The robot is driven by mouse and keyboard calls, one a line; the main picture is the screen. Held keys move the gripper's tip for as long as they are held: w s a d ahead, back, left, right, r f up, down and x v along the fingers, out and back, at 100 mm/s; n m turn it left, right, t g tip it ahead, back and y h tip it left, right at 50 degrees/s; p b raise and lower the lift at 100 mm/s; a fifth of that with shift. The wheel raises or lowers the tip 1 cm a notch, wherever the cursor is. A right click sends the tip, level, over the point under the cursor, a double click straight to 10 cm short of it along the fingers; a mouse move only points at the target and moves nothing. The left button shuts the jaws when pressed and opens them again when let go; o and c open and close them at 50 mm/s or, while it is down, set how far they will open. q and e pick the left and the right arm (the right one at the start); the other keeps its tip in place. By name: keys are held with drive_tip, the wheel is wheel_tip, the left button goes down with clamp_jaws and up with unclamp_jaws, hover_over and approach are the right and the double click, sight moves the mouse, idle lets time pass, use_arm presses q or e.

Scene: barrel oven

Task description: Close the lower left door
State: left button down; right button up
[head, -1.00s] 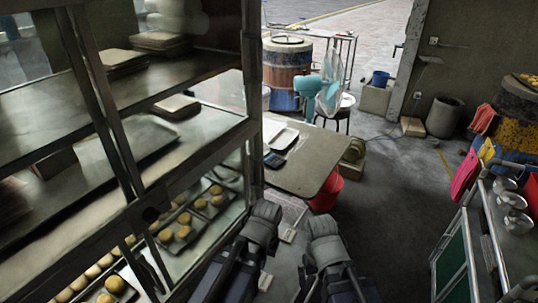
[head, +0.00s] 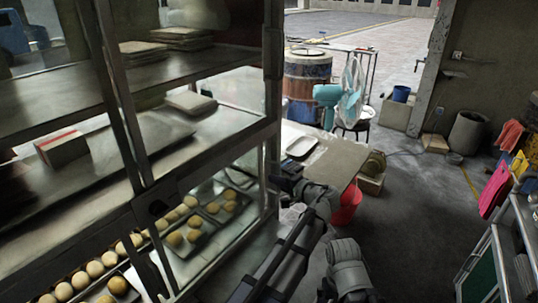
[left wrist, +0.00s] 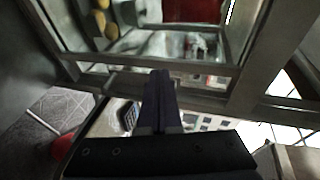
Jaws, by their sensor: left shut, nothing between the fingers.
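The glass cabinet (head: 190,170) fills the left of the head view. Its lower section is glazed with a metal frame (head: 225,232), and trays of buns (head: 205,228) show through the glass. I cannot tell clearly which panel is the lower left door or how far open it stands. My left gripper (head: 285,172) is beside the cabinet's near corner post, shut and empty. In the left wrist view its shut fingers (left wrist: 160,100) point at a metal-framed glass panel (left wrist: 150,45); whether they touch it is unclear. My right arm shows at bottom centre, but its gripper is out of view.
A table (head: 325,158) with a white tray (head: 301,146) stands just beyond my left gripper, with a red bucket (head: 347,203) beside it. A metal cart (head: 510,250) stands at the right. The floor between is clear.

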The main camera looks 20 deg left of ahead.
sight(269, 143)
use_arm(q)
drive_tip(key=w+d+r+m+t+y, duration=0.2)
drive_tip(key=w+d+r+t, duration=0.15)
drive_tip(key=d+r, duration=0.2)
drive_tip(key=x, duration=1.1)
drive_tip(key=shift+w, duration=0.15)
drive_tip(key=shift+s+a, duration=0.3)
drive_tip(key=shift+s, duration=0.7)
drive_tip(key=shift+s+a, duration=0.3)
drive_tip(key=shift+s, duration=0.7)
